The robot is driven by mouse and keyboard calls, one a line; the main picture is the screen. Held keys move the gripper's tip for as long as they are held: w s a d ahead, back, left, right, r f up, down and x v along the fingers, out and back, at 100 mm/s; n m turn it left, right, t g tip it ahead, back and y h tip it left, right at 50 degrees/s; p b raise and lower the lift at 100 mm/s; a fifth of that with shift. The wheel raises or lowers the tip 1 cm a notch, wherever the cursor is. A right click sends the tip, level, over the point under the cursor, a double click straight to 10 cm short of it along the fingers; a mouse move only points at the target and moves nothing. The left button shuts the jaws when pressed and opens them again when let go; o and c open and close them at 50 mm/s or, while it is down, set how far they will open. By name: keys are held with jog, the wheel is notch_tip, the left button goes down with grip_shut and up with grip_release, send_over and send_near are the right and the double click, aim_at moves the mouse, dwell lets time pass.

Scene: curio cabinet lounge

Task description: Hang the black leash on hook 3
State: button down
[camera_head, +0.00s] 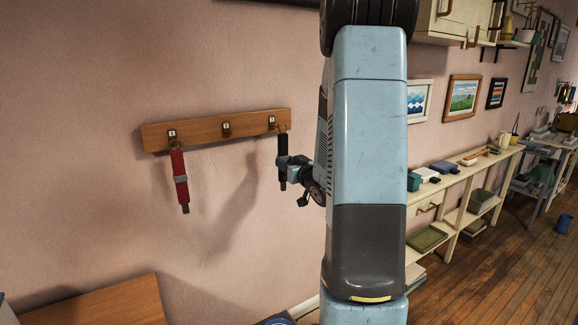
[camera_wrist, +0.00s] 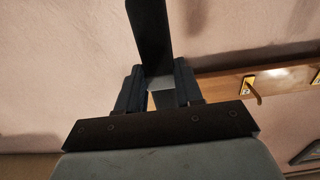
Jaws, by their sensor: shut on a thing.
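A wooden hook rail (camera_head: 200,131) is fixed to the pink wall, with three labelled hooks; the labels are too small to read surely. The black leash (camera_head: 283,145) hangs upright below the rail's right end, and its ring is close to the right hook (camera_head: 272,121). I cannot tell whether the ring is around that hook. My gripper (camera_head: 283,162) is shut on the leash's strap. In the wrist view the black leash (camera_wrist: 148,30) runs up from between the fingers of my gripper (camera_wrist: 158,80), and the rail (camera_wrist: 225,84) with one hook (camera_wrist: 253,90) lies to the right.
A red leash (camera_head: 179,175) hangs from the left hook; the middle hook (camera_head: 226,128) is bare. A wooden top (camera_head: 105,302) stands at the lower left. My arm hides the middle of the head view. A cream shelf unit (camera_head: 470,172) with small items stands at right.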

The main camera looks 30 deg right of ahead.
jog(key=shift+w+f, duration=0.25)
jog(key=shift+w, duration=0.85)
jog(key=shift+w+f, duration=0.2)
jog(key=shift+w, duration=0.9)
jog(key=c, duration=0.7)
grip_release()
jog(key=shift+a, duration=0.1)
jog(key=shift+o, duration=0.2)
jog(key=shift+f, duration=0.1)
